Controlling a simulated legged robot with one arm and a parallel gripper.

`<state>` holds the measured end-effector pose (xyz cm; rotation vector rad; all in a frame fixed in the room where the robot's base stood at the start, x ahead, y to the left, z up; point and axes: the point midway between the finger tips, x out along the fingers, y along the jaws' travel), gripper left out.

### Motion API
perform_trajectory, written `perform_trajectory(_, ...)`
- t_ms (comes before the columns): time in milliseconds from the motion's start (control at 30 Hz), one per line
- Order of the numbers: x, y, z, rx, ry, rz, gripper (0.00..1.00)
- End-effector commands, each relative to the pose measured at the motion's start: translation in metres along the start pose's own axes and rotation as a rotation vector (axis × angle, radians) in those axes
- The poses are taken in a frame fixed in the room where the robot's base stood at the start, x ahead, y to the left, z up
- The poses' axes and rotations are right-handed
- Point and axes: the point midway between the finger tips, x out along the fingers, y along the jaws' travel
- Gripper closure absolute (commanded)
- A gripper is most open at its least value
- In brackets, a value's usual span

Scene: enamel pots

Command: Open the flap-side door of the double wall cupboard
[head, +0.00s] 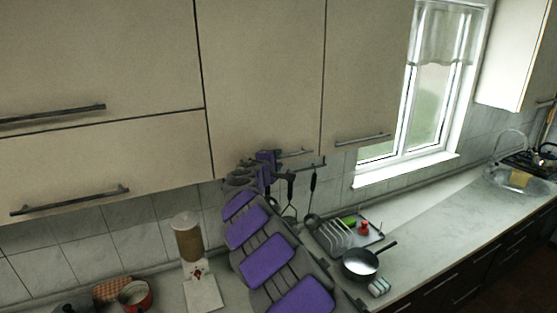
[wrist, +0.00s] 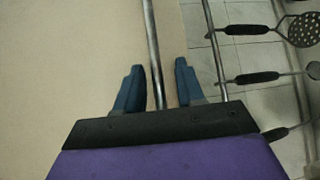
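The double wall cupboard has two cream doors. Its flap-side door (head: 262,75) is beside the flap fronts and looks shut. That door's horizontal metal handle (head: 296,153) is near its lower edge, partly hidden by my gripper. In the wrist view the handle (wrist: 151,35) runs between the two blue fingers of my gripper (wrist: 158,64). The fingers are open, with a visible gap to the bar on both sides. The other door (head: 362,70) also looks shut, with its own handle (head: 362,140).
A utensil rail (wrist: 212,35) with hanging utensils (wrist: 250,29) runs close under the cupboard, beside my gripper. Flap fronts (head: 95,50) are on the left.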

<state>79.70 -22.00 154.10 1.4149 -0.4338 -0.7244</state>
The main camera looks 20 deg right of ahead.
Motion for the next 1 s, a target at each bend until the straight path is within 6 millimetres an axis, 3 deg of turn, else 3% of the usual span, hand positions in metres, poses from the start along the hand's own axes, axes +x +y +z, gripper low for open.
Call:
perform_trajectory(267, 0.004, -0.001, 0.003, 0.002, 0.002, -0.002, 0.63)
perform_trajectory(667, 0.012, -0.004, 0.011, 0.006, -0.001, -0.009, 1.0)
perform_trajectory(1000, 0.007, -0.004, 0.004, 0.001, 0.001, -0.008, 1.0)
